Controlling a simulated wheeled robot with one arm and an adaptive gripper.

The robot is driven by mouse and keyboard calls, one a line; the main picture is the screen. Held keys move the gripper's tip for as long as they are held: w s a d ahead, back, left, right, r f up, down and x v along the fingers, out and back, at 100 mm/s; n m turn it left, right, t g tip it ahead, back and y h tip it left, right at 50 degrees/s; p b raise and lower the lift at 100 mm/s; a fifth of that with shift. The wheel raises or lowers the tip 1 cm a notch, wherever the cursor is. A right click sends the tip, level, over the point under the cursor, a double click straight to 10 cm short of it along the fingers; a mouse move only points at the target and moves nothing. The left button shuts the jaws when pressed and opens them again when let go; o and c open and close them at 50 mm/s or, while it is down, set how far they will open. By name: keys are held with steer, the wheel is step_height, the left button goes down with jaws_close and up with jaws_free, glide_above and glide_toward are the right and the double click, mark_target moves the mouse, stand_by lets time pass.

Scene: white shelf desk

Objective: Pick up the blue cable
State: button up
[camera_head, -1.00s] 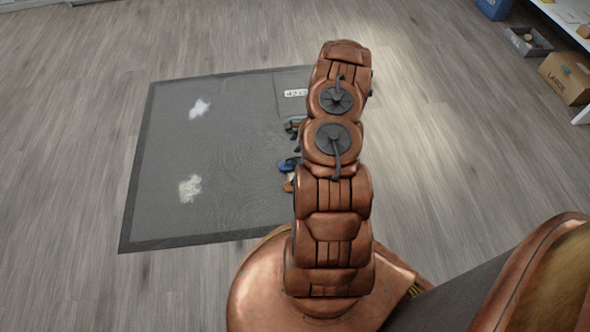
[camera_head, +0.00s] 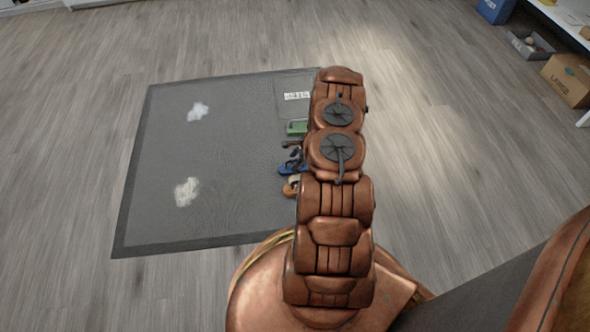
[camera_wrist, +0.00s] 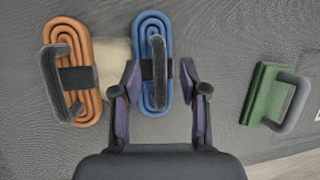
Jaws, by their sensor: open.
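The blue cable (camera_wrist: 149,99) is a flat oval coil with a dark band and an upright dark grey handle, lying on the grey mat (camera_wrist: 225,60). In the wrist view it is top centre. My gripper (camera_wrist: 160,75) is open, with its two fingers on either side of the cable's handle; I cannot tell how high above the cable they are. In the head view the blue cable (camera_head: 287,170) shows beside my arm, partly covered by the gripper (camera_head: 293,156). The mat also shows there (camera_head: 235,150).
An orange cable coil (camera_wrist: 88,101) with a handle lies left of the blue one. A green block with a grey handle (camera_wrist: 262,98) lies to the right. Two whitish patches (camera_head: 198,111) mark the mat's left part. A cardboard box (camera_head: 567,80) stands far right.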

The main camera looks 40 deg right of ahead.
steer(key=shift+x, duration=0.75)
jaws_close()
